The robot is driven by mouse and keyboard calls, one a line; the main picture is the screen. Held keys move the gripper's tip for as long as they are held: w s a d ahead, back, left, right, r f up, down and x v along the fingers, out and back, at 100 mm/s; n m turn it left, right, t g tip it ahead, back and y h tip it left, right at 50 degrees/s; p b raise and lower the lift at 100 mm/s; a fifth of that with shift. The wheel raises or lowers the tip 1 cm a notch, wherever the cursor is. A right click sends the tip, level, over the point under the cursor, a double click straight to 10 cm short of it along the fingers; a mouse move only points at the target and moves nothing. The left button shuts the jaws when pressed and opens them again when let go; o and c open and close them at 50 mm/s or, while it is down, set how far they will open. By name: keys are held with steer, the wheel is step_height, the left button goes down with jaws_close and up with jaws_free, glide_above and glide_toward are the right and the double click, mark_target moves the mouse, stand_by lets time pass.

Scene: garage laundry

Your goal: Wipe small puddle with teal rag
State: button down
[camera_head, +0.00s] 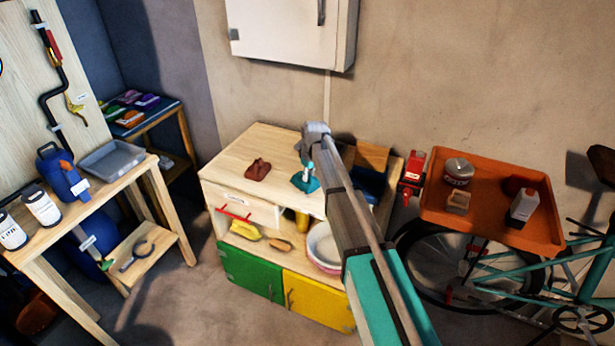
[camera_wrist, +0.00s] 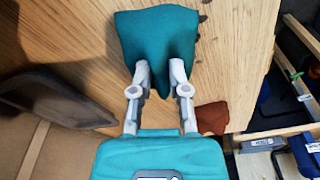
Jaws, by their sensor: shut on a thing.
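The teal rag (camera_head: 305,182) is pinched in my gripper (camera_head: 307,170) at the cabinet's wooden top (camera_head: 262,141). In the wrist view, the rag (camera_wrist: 155,35) hangs between and beyond the two fingertips of my gripper (camera_wrist: 160,67), which is shut on its near edge. The rag is over the wood; I cannot tell whether it touches it. I cannot make out the puddle for sure. A small dark mark (camera_wrist: 203,18) shows on the wood beside the rag, and I cannot tell whether it is wet.
A red-brown cloth (camera_head: 258,170) lies on the same top, left of my gripper. My arm hides part of the cabinet's right side. An orange tray (camera_head: 485,228) with several items stands right. A workbench (camera_head: 95,205) with bottles and a grey tray (camera_head: 112,158) is left.

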steer(key=shift+w+d, duration=0.35)
steer(key=shift+w, duration=0.55)
steer(key=shift+w+d, duration=0.3)
steer(key=shift+w, duration=0.6)
steer(key=shift+f, duration=0.1)
steer(key=shift+s, duration=0.25)
steer(key=shift+s+a, duration=0.35)
steer(key=shift+s, duration=0.45)
steer(key=shift+s+a, duration=0.35)
steer(key=shift+s, duration=0.45)
steer(key=shift+s+a, duration=0.2)
steer(key=shift+s, duration=0.45)
steer(key=shift+s+a, duration=0.25)
steer(key=shift+s, duration=0.35)
steer(key=shift+s+a, duration=0.2)
steer(key=shift+s, duration=0.45)
steer(key=shift+s, duration=0.15)
steer(key=shift+s+a, duration=0.35)
steer(key=shift+s, duration=0.45)
steer(key=shift+s+a, duration=0.35)
steer(key=shift+s, duration=0.4)
